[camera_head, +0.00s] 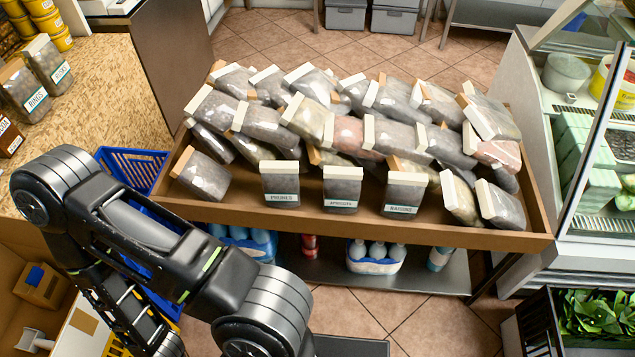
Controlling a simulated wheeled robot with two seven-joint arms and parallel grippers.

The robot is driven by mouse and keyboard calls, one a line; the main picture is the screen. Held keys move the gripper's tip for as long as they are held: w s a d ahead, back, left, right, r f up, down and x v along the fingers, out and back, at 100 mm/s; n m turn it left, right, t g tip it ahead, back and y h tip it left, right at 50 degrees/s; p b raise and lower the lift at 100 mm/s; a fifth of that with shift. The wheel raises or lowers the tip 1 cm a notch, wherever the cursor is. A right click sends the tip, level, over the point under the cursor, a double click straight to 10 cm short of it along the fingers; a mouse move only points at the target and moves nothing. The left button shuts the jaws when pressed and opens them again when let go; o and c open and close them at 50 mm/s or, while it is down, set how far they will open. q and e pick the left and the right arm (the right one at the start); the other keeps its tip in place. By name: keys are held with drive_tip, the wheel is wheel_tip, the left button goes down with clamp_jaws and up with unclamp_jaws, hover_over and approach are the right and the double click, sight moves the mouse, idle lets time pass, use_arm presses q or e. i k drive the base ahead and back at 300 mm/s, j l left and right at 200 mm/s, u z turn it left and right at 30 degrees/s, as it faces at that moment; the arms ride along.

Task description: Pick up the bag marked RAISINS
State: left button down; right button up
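The bag marked RAISINS (404,195) stands upright at the front of a wooden display tray (340,226), right of centre. It is dark grey with a pale top strip and a white label near its base. A similar bag with a label that seems to read APRICOTS (343,187) stands to its left, and the bag marked PRUNES (281,184) is left of that. A black arm of mine comes in from the left, below and left of the tray, apart from the bags. Neither of my grippers shows.
Many similar bags (375,135) lie heaped behind the front bags, and tilted bags (500,205) lie to the right. A glass-fronted counter (595,240) stands at the right. A blue crate (135,165) is near my arm. Bottles (376,257) stand on the lower shelf.

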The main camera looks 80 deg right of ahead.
sight(403, 196)
drive_tip(key=z, duration=3.55)
drive_tip(key=i+j, duration=0.15)
drive_tip(key=j, duration=0.2)
drive_tip(key=i+j, duration=0.1)
drive_tip(key=j, duration=0.2)
drive_tip(key=i+j, duration=0.15)
drive_tip(key=j, duration=0.2)
drive_tip(key=i+j, duration=0.15)
drive_tip(key=j, duration=0.15)
drive_tip(key=i+j, duration=0.1)
drive_tip(key=j, duration=0.25)
drive_tip(key=z, duration=1.9)
